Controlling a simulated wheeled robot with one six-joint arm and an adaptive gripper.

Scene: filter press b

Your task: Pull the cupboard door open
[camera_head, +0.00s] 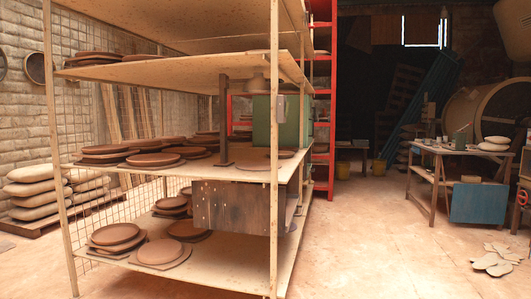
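I cannot tell for sure which thing is the cupboard, and no door can be clearly made out. A dark wooden box-like panel (232,206) with small light spots is set in the lower part of the wooden shelf rack. A green box-shaped thing (262,122) stands on the middle shelf, partly behind the rack's front post. A blue panel (478,203) hangs or stands under the right end of the worktable. No handle is clear on any of them. My gripper is not in view.
The wooden rack (275,200) fills the left and middle, with several round clay slabs (152,160) on it. A red ladder-like frame (322,170) stands behind it. A worktable (440,150) is at the right. Flat pieces (497,260) lie on the floor. The floor between (375,240) is clear.

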